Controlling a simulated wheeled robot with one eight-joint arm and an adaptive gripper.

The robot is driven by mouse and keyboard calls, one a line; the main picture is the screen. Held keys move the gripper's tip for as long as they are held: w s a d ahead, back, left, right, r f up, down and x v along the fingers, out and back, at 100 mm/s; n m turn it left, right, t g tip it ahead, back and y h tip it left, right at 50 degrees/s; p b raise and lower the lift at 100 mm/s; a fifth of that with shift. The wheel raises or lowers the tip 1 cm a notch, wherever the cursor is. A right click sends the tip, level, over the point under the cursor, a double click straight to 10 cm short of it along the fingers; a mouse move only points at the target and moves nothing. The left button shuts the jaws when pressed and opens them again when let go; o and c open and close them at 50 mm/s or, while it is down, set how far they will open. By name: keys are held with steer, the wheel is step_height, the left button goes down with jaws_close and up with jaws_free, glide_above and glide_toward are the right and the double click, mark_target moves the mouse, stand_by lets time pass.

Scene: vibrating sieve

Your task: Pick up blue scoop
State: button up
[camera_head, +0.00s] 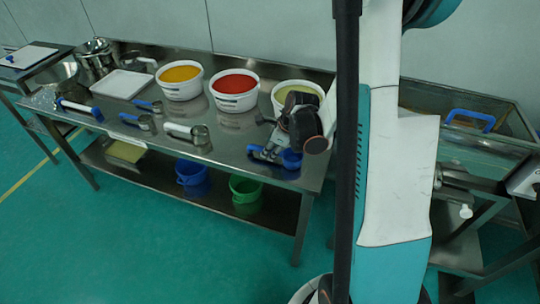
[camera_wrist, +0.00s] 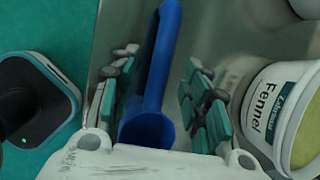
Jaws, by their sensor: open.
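The blue scoop (camera_head: 291,159) lies near the front right edge of the steel table (camera_head: 228,160), partly hidden by my gripper in the head view. In the wrist view the blue scoop (camera_wrist: 150,85) lies with its long handle pointing up the picture and its round bowl near the gripper base. My gripper (camera_wrist: 158,70) is open, with one green-padded finger on each side of the scoop. A gap shows between the right finger and the handle; the left finger is close to it. In the head view my gripper (camera_head: 272,150) is low over the scoop.
A white-handled scoop (camera_head: 188,132) lies nearby. Blue (camera_head: 192,178) and green (camera_head: 246,196) buckets stand below.

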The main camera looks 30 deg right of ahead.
steer(key=x, duration=0.2)
steer(key=shift+w+f+b, duration=0.15)
steer(key=shift+f+b, duration=0.1)
steer(key=shift+b, duration=0.1)
steer(key=shift+r, duration=0.1)
steer(key=shift+c, duration=0.6)
jaws_close()
steer(key=shift+r, duration=0.15)
